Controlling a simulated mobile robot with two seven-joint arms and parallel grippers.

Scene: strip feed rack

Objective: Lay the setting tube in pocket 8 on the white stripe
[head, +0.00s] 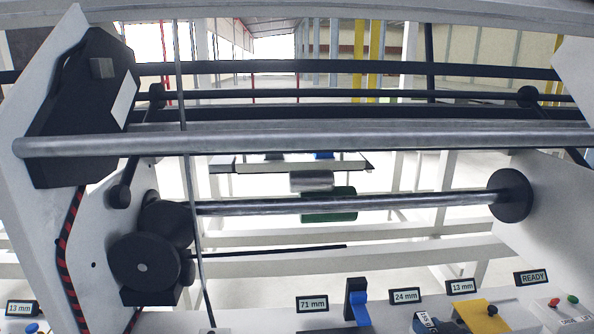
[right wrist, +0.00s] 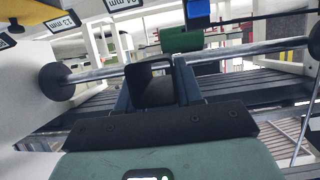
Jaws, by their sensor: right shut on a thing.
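A long thick grey tube (head: 300,141) crosses the rack in the head view. Behind and below it runs a thinner shiny rod (head: 400,202) with a dark disc (head: 510,195) at its right end. The rod also shows in the right wrist view (right wrist: 245,53). I cannot tell which is the setting tube, and no pocket number or white stripe is readable. In the right wrist view, my right gripper (right wrist: 153,82) is shut on a dark block-like piece (right wrist: 152,92), with the rod passing behind.
White side panels (head: 550,210) bound the rack. Size labels (head: 311,303) line its front edge, near a black-and-blue upright piece (head: 357,298) and a yellow block (head: 480,316). A green cylinder (head: 328,205) shows behind the rod. A thin dark upright bar (head: 188,170) crosses at the left.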

